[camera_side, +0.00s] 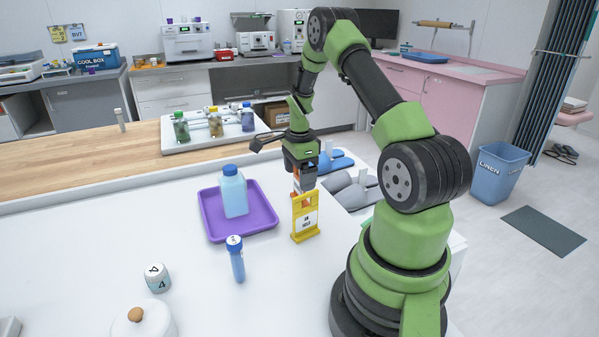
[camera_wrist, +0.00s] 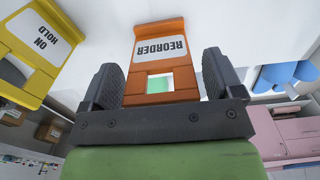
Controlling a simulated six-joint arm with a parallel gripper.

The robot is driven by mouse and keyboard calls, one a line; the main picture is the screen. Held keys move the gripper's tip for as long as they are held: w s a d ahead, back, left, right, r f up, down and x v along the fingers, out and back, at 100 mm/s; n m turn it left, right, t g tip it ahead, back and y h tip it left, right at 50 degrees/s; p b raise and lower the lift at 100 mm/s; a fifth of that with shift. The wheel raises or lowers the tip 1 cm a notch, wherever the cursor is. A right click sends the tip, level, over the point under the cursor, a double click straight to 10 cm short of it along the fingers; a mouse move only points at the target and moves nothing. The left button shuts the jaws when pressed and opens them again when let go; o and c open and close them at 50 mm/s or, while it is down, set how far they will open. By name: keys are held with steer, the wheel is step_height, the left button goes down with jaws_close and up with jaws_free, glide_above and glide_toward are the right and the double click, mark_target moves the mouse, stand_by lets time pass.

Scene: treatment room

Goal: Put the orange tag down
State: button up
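In the side view my gripper (camera_side: 300,177) points down just over the yellow tag. The yellow tag (camera_side: 304,233) stands upright on the white table; in the wrist view the yellow tag (camera_wrist: 20,92) reads ON HOLD and is left of the orange one. In the side view only bits of orange show under my fingers, and the orange tag's lower end is hidden behind the yellow tag, so I cannot tell whether it touches the table.
A purple tray (camera_side: 262,222) holding a blue-capped bottle (camera_side: 234,195) is left of the yellow tag. A blue-capped tube (camera_side: 237,262), a white numbered block (camera_side: 156,278) and a wooden-knobbed lid (camera_side: 140,326) stand nearer. A white tray (camera_side: 178,148) with vials is behind.

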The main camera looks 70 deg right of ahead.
step_height(320, 180, up, 12)
steer(key=shift+f, duration=0.1)
steer(key=s+a+r+n+t, duration=0.1)
steer(key=a+r+n+t, duration=0.1)
steer(key=a+r+n, duration=0.65)
steer(key=s+a+r+n+t, duration=0.1)
steer(key=a+r+n+t, duration=0.35)
steer(key=a, duration=0.75)
steer(key=s+a+n+y, duration=0.2)
steer(key=s+a+n, duration=0.6)
steer(key=n, duration=0.2)
steer(key=shift+r+t, duration=0.2)
steer(key=shift+t, duration=0.15)
